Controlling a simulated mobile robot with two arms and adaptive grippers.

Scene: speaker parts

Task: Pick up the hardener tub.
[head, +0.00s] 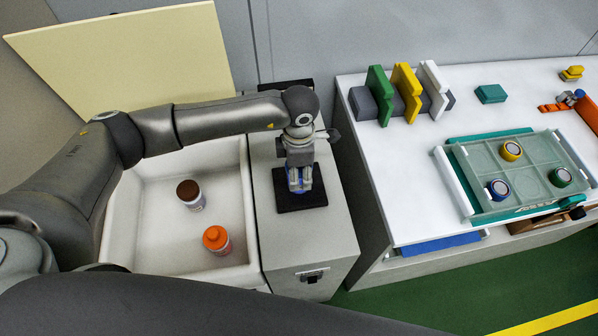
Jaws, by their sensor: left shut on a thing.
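My left gripper (299,182) points down over a black pad (315,197) on the grey cabinet. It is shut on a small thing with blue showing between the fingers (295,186). The fingers hide most of it; it may be the hardener tub, but I cannot read any label. I cannot tell whether it touches the pad. A white bottle with a brown cap (188,190) and an orange bottle (216,240) stand in the white basin to the left. My right gripper is not in view.
The white basin (150,243) adjoins the grey cabinet (316,235). On the white table at right are a rack with green, yellow and white plates (405,92), a teal block (490,93), and a partitioned tray (530,150) holding three round parts. A cream panel (130,60) stands behind the basin.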

